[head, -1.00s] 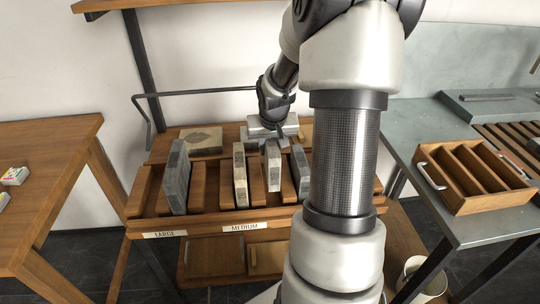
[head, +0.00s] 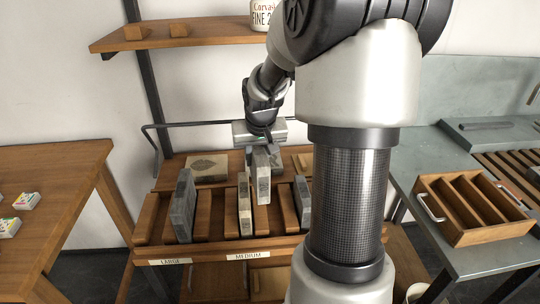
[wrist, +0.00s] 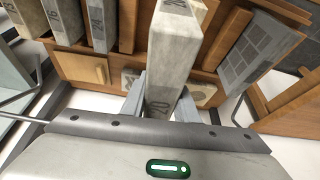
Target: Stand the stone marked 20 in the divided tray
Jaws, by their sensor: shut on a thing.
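My gripper (head: 262,147) is shut on a grey stone (head: 262,178) over the wooden rack. In the wrist view the stone (wrist: 165,55) sits between the fingers, and its dark end marking looks like 20. The stone hangs roughly upright, its lower end near the tops of the rack dividers; I cannot tell its exact clearance. The divided tray (head: 447,232), a wooden box with several slots and metal handles, stands on the grey bench at right. Its slots look empty.
The wooden rack (head: 155,253), labelled LARGE and MEDIUM, holds other stones, one at left (head: 183,207) and ones either side of the held stone. A shelf (head: 190,42) is above. A wooden table (head: 50,170) stands at left. The grey bench (head: 400,160) has slats behind the tray.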

